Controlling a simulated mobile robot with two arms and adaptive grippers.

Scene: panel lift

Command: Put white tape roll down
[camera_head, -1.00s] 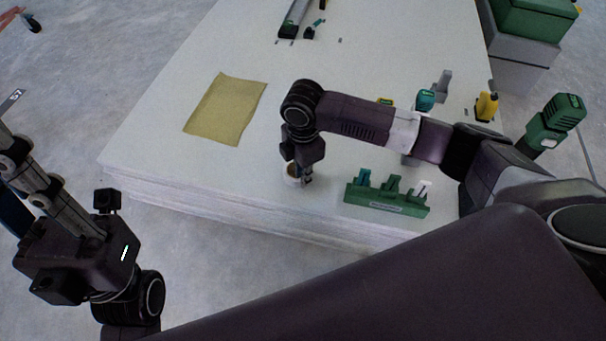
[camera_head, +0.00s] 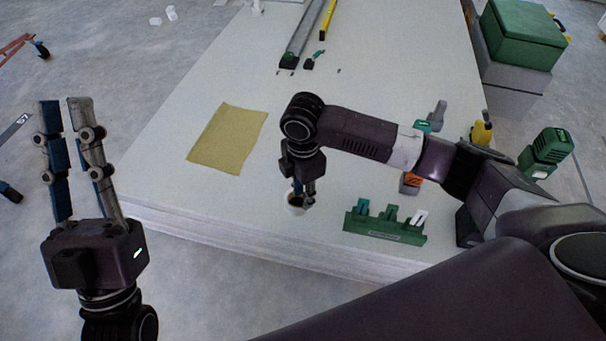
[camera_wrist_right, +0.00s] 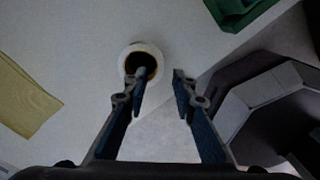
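The white tape roll (camera_head: 295,209) lies near the front edge of the white panel stack (camera_head: 200,216). It also shows in the right wrist view (camera_wrist_right: 127,55), hole facing up, with a dark brown inside. My right gripper (camera_head: 304,200) points down at the roll. In the right wrist view its fingers (camera_wrist_right: 160,74) are apart. One fingertip overlaps the roll's hole and the other is outside its rim; I cannot tell whether they touch it. My left gripper (camera_head: 64,104) is open and empty, fingers pointing up, left of the panels.
A tan sheet (camera_head: 228,139) lies left of the roll. A green holder (camera_head: 385,228) with several upright pieces stands to its right. An orange-and-grey tool (camera_head: 410,182) and a yellow item (camera_head: 481,132) stand behind it. Long bars (camera_head: 301,38) lie at the back. The panel's middle is clear.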

